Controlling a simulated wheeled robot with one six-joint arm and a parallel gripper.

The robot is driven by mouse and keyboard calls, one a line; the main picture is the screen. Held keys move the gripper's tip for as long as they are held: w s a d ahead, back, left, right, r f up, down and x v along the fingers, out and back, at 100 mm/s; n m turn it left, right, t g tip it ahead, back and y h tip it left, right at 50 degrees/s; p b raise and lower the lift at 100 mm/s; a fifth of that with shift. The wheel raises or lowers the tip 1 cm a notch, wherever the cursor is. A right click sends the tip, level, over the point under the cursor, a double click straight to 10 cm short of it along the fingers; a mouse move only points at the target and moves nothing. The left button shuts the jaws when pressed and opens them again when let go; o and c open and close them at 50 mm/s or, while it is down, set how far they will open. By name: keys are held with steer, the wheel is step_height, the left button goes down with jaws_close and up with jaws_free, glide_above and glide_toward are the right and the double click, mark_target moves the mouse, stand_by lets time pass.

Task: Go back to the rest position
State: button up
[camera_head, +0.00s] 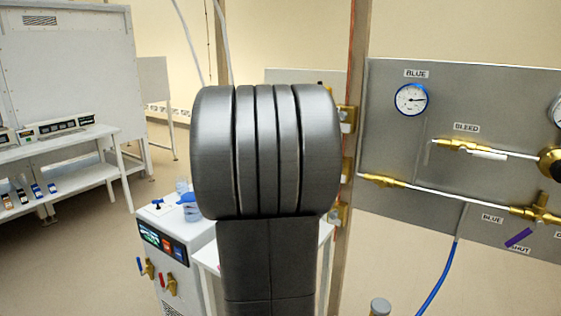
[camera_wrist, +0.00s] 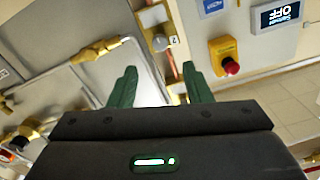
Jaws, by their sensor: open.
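My gripper (camera_wrist: 160,82) shows in the wrist view as two green fingers set well apart, open, with nothing between them. Behind the fingers are a grey panel (camera_wrist: 75,28) with brass fittings and a copper-coloured pipe. In the head view my own dark arm fills the middle, and the gripper is hidden behind it or out of frame.
A grey gauge panel (camera_head: 400,150) with brass valves and a blue hose (camera_head: 437,280) stands at right. A white cabinet (camera_head: 165,245) with coloured taps is left of my arm. A white bench (camera_head: 75,142) is far left. A yellow box with a red emergency button (camera_wrist: 231,66) shows in the wrist view. Floor between is open.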

steer(key=p+x, duration=0.1)
steer(key=x, duration=0.9)
steer(key=shift+s, duration=0.1)
